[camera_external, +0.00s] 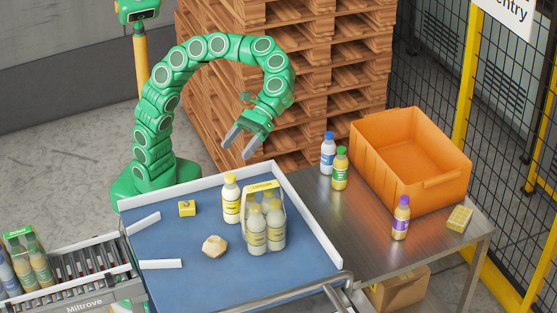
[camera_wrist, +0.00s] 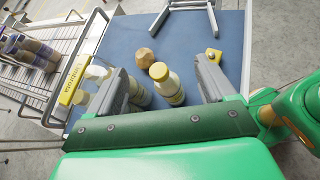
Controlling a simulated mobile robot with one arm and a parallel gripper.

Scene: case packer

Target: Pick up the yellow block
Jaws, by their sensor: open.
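A small yellow block (camera_external: 187,208) with a dark round spot on it lies on the blue table, near its back left edge. It also shows in the wrist view (camera_wrist: 213,56), at the upper right close to the right finger's tip. My gripper (camera_external: 238,149) is open and empty, raised in the air above the table's back edge, to the right of the block. In the wrist view my gripper's fingers (camera_wrist: 160,66) are spread wide, with a yellow-capped bottle (camera_wrist: 166,84) seen between them. Another flat yellow piece (camera_external: 459,219) with a grid pattern lies on the metal table.
The blue table (camera_external: 185,250) also holds a yellow-capped bottle (camera_external: 230,200), a bottle pack (camera_external: 264,222) and a tan lump (camera_external: 214,246). White rails edge it. The metal table (camera_external: 365,230) carries an orange crate (camera_external: 400,170) and several bottles. Pallets (camera_external: 340,60) stand behind.

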